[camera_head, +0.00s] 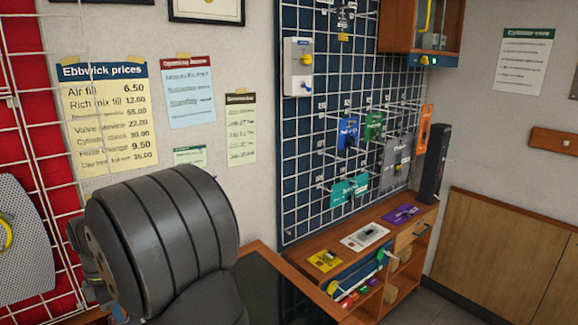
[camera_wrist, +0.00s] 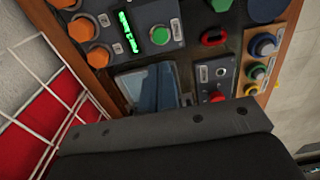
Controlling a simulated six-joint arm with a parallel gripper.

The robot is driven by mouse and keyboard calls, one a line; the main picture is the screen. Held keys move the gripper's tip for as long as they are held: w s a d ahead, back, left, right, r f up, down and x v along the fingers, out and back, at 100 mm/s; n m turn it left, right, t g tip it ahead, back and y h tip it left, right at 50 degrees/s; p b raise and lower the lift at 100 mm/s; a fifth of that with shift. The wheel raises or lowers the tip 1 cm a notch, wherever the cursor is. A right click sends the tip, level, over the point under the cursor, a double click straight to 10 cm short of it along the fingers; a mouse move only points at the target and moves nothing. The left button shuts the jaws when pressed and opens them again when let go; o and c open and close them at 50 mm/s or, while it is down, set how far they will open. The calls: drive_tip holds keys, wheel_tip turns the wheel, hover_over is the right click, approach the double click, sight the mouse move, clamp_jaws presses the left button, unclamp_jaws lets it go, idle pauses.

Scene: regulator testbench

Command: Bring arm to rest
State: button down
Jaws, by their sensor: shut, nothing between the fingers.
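My arm (camera_head: 165,235) shows in the head view as a thick dark grey segmented link at the lower left, in front of the wall. Its far end is not seen there. In the wrist view my gripper (camera_wrist: 165,130) fills the lower middle as a grey bar with a dark body below it. It is shut and empty. It is in front of a control panel (camera_wrist: 205,50), and the picture does not tell how far apart they are.
The panel has orange knobs (camera_wrist: 98,56), a green display (camera_wrist: 128,32) and a red switch (camera_wrist: 217,97). A white wire grid (camera_wrist: 50,115) stands at its left. In the head view a blue pegboard (camera_head: 300,150) and a wooden shelf unit (camera_head: 410,262) with cards stand right of my arm.

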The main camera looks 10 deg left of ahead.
wheel_tip(320, 180, up, 7)
drive_tip(key=w+d+f+m, duration=0.1)
drive_tip(key=w+f, duration=0.2)
drive_tip(key=f, duration=0.3)
drive_tip(key=shift+w+d+f, duration=0.15)
drive_tip(key=shift+d+f, duration=0.1)
drive_tip(key=shift+d, duration=0.1)
drive_tip(key=c, duration=2.1)
unclamp_jaws()
drive_tip(key=o, duration=1.5)
drive_tip(key=shift+n, duration=0.4)
drive_tip(key=w+d+r, duration=0.1)
drive_tip(key=r, duration=0.1)
drive_tip(key=w+d+r, duration=0.1)
drive_tip(key=d+r, duration=0.1)
drive_tip(key=r, duration=0.1)
drive_tip(key=w+d+r, duration=0.1)
drive_tip(key=w+r, duration=0.1)
drive_tip(key=shift+w+d+r, duration=0.1)
drive_tip(key=shift+d+r, duration=0.1)
drive_tip(key=shift+d, duration=0.2)
drive_tip(key=shift+c, duration=0.2)
drive_tip(key=o, duration=0.3)
drive_tip(key=shift+d+f, duration=0.1)
drive_tip(key=shift+d, duration=0.05)
drive_tip(key=o, duration=0.3)
wheel_tip(320, 180, down, 9)
drive_tip(key=shift+f, duration=0.15)
drive_tip(key=shift+o, duration=0.2)
